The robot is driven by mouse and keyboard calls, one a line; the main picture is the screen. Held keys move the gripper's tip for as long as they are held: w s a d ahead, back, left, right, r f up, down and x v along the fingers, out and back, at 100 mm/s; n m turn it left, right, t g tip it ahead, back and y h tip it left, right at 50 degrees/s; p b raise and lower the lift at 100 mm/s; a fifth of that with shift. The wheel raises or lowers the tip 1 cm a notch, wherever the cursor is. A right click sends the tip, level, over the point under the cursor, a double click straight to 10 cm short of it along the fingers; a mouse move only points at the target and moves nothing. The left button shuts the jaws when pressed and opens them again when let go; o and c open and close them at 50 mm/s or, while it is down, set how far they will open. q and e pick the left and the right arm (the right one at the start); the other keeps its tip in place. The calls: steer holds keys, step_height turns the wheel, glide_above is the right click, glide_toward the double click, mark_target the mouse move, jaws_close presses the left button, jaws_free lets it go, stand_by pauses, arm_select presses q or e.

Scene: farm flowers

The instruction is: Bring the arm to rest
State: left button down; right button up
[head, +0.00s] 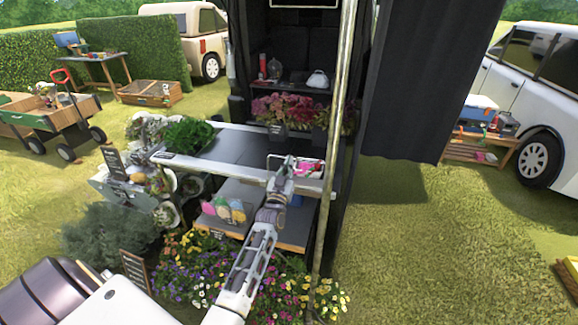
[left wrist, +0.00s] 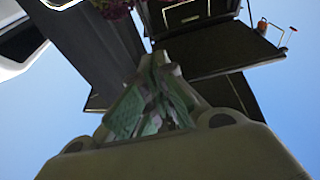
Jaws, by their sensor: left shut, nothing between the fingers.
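My left arm reaches up from the bottom of the head view. My left gripper (head: 282,161) is at the front edge of the dark stall shelf (head: 228,150), near a tray with pink and white items (head: 296,167). In this view I cannot tell whether it touches the shelf or is in front of it. The left wrist view shows the gripper (left wrist: 160,62) with its fingers together and nothing held between them. My right gripper is in neither view.
Leafy greens (head: 188,135) lie on the shelf's left part. Potted flowers (head: 290,112) stand behind it. A pale pole (head: 338,130) and dark curtain (head: 425,80) are close on the right. Flowers (head: 200,262) grow below. Open grass (head: 430,250) spreads to the right.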

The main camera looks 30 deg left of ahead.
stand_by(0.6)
